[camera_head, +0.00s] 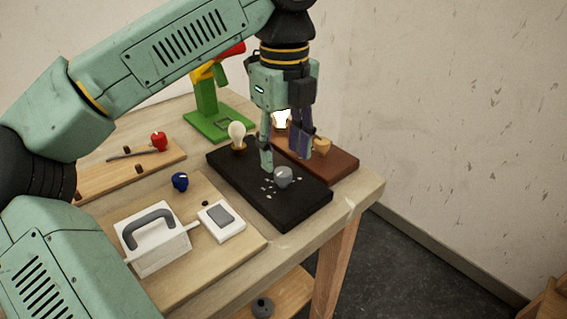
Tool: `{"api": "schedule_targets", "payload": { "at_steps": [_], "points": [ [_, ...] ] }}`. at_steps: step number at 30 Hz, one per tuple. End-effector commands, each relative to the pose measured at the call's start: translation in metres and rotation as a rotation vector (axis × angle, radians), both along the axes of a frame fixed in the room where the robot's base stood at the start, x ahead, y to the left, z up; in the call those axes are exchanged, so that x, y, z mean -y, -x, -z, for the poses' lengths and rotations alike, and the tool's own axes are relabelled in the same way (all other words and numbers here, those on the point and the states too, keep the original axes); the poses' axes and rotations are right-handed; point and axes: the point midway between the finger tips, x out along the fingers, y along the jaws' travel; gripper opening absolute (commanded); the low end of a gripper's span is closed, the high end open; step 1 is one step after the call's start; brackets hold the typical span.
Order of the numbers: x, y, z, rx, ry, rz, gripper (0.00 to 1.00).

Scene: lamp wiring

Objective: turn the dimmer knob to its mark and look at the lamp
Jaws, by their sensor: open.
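The dimmer knob (284,176) is a grey round knob on a black board (301,215). Small pale marks lie on the board around its left side. A round pale bulb (237,134) stands in a brass-coloured socket at the board's far left part. A second, bright white lamp (282,119) shows behind my gripper, partly hidden by it. My gripper (284,160) points down over the black board with its fingers apart. Its fingertips are close above the knob, one to the left and one to the right; I cannot tell whether they touch anything.
A brown board (338,170) with a wooden knob (322,146) lies right of the black board. A green stand (207,109) is behind. The table's right edge is near.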

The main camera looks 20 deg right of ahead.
Motion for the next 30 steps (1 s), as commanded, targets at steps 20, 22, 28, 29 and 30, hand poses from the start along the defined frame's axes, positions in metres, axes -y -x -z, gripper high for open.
{"api": "schedule_targets", "payload": {
  "at_steps": [20,22,28,29,30],
  "points": [
    [0.000,0.000,0.040,0.000,0.001,0.000,0.43],
    [0.000,0.000,0.040,0.000,0.001,0.000,0.39],
    [0.000,0.000,0.040,0.000,0.001,0.000,0.26],
    [0.000,0.000,0.040,0.000,0.001,0.000,0.23],
    [0.000,0.000,0.040,0.000,0.001,0.000,0.21]
  ]
}}
